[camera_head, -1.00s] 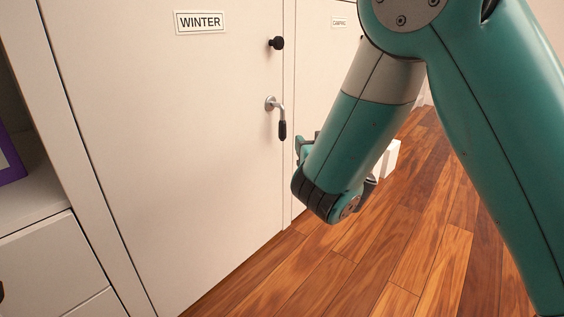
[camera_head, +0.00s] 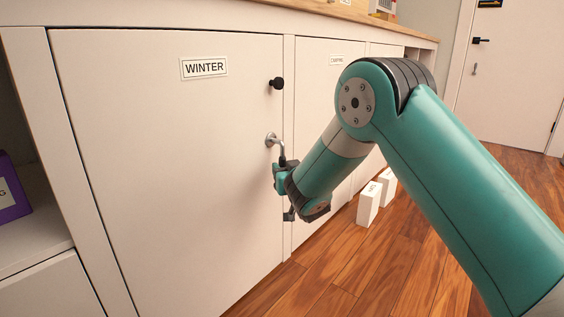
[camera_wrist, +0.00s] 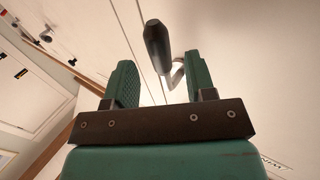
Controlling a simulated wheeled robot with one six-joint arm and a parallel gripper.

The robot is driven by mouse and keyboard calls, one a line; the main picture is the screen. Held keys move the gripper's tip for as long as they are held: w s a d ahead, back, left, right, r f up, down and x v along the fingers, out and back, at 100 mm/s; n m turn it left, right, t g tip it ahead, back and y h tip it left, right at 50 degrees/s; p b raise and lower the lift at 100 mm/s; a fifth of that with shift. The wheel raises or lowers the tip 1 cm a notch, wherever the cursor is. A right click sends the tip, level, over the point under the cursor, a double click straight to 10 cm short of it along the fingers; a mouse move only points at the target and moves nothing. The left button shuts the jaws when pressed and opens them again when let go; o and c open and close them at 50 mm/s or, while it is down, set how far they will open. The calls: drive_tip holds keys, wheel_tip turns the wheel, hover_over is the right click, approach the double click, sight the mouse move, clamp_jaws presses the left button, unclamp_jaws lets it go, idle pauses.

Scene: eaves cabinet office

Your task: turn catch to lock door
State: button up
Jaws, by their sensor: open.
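The catch (camera_head: 271,139) is a silver lever on the right side of the white cabinet door (camera_head: 165,180) labelled WINTER. The lever bends down, and my gripper hides most of its black grip in the head view. In the wrist view the black grip (camera_wrist: 157,42) shows between and beyond the two green fingers of my gripper (camera_wrist: 160,76). My gripper is open, with a finger on each side of the catch; I cannot tell whether either touches it. In the head view my gripper (camera_head: 283,190) is at the lever's lower end. The door looks closed.
A black knob (camera_head: 277,83) sits above the catch. Another cabinet door (camera_head: 318,110) is to the right, partly behind my arm. White blocks (camera_head: 369,203) stand on the wooden floor (camera_head: 330,265). An open shelf with a purple object (camera_head: 12,190) is at the left.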

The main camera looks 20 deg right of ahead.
sight(283, 165)
drive_tip(key=shift+w+a+b, duration=0.1)
drive_tip(key=shift+w+b, duration=0.35)
drive_tip(key=shift+w, duration=1.35)
clamp_jaws()
